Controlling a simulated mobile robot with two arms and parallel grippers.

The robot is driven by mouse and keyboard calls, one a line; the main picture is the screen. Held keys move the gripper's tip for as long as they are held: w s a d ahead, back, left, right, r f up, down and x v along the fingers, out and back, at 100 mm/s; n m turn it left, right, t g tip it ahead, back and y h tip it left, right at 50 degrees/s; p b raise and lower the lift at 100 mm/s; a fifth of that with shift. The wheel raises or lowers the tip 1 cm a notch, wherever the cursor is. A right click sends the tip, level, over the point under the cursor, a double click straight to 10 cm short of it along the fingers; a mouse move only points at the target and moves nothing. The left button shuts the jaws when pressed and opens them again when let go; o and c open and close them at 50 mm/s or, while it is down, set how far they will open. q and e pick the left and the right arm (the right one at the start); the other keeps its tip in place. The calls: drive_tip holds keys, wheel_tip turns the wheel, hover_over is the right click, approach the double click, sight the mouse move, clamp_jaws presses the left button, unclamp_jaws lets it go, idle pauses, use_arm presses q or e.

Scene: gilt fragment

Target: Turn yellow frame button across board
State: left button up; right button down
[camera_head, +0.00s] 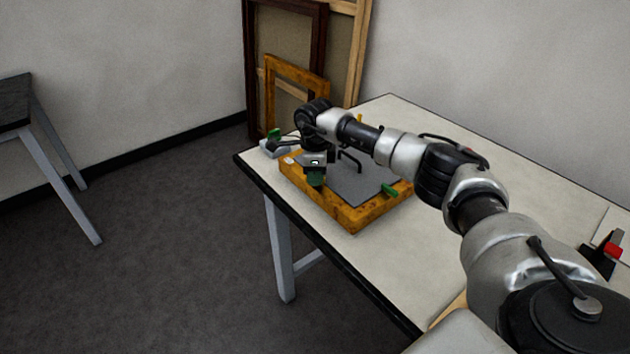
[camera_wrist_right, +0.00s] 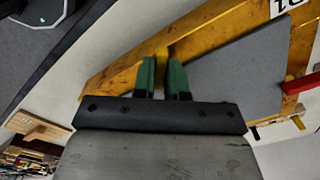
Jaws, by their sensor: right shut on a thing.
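The gilt frame (camera_head: 352,217) lies flat on the table with the grey board (camera_head: 360,182) inside it. The right wrist view shows one rail of the frame (camera_wrist_right: 115,76) and part of the grey board (camera_wrist_right: 240,75). My right gripper (camera_head: 315,178) is at the frame's near left side, pointing down. In the wrist view its green fingers (camera_wrist_right: 165,75) are shut on a small yellow piece, the yellow button (camera_wrist_right: 162,53), at the rail beside the board's edge. The button's lower part is hidden between the fingers. My left gripper is not in view.
A black bent handle (camera_head: 350,160) stands over the board. A green piece (camera_head: 390,189) sits at the frame's right side. A red piece (camera_wrist_right: 300,84) shows in the wrist view. Framed panels (camera_head: 285,65) lean on the wall. The table's right part (camera_head: 500,170) is largely clear.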

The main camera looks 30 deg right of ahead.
drive_tip(key=n+b, duration=0.1)
drive_tip(key=n, duration=0.2)
drive_tip(key=shift+n+b, duration=0.3)
drive_tip(key=shift+n, duration=0.1)
drive_tip(key=shift+n+b, duration=0.6)
drive_tip(key=shift+n, duration=1.3)
drive_tip(key=shift+r+n, duration=0.1)
drive_tip(key=shift+n, duration=0.2)
drive_tip(key=c, duration=1.2)
unclamp_jaws()
drive_tip(key=shift+o, duration=0.2)
wheel_tip(320, 180, up, 11)
drive_tip(key=b, duration=0.1)
drive_tip(key=shift+f, duration=0.2)
